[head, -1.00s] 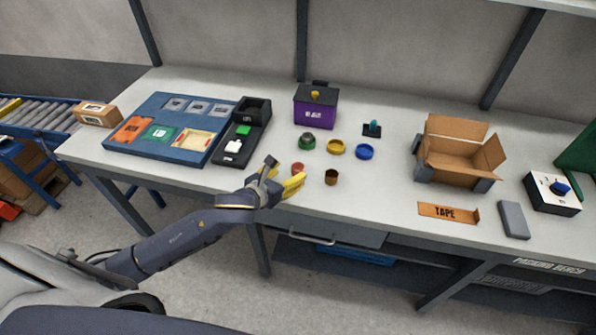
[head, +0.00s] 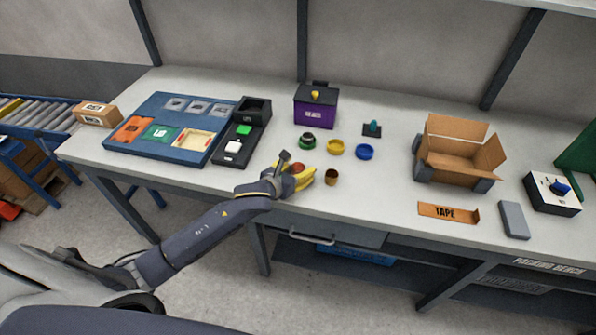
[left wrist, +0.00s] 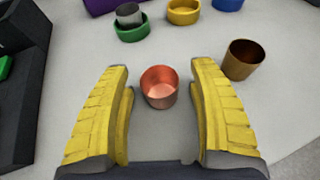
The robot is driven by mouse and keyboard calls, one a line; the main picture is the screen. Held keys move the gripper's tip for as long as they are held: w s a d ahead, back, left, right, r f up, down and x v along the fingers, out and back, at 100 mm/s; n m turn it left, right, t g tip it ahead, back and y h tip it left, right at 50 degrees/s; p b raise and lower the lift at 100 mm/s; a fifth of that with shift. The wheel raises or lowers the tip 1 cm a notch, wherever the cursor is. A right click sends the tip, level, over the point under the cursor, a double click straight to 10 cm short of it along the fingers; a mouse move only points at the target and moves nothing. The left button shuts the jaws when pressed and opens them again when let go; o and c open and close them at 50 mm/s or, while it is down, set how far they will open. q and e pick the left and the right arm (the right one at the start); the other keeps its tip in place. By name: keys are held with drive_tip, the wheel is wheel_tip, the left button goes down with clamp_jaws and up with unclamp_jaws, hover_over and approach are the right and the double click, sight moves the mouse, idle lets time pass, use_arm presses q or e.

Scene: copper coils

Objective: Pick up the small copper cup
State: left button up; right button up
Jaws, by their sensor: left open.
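The small copper cup, reddish and open-topped, stands upright on the bench. In the left wrist view the copper cup (left wrist: 159,88) sits between my two yellow fingers with a gap on each side. In the head view the copper cup (head: 298,167) is partly hidden by my left gripper (head: 302,176). My left gripper is open and empty around the cup. A darker bronze-brown cup (left wrist: 243,60) stands to the right, outside the fingers; it also shows in the head view (head: 331,177). My right gripper is not in view.
Behind the cups lie a green ring (head: 307,141) holding a grey cup, a yellow ring (head: 335,147) and a blue ring (head: 365,152). A black device (head: 238,150) stands left, a cardboard box (head: 455,165) right. The bench between brown cup and box is clear.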

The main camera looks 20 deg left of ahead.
use_arm(q)
drive_tip(key=c, duration=1.1)
drive_tip(key=shift+c, duration=0.2)
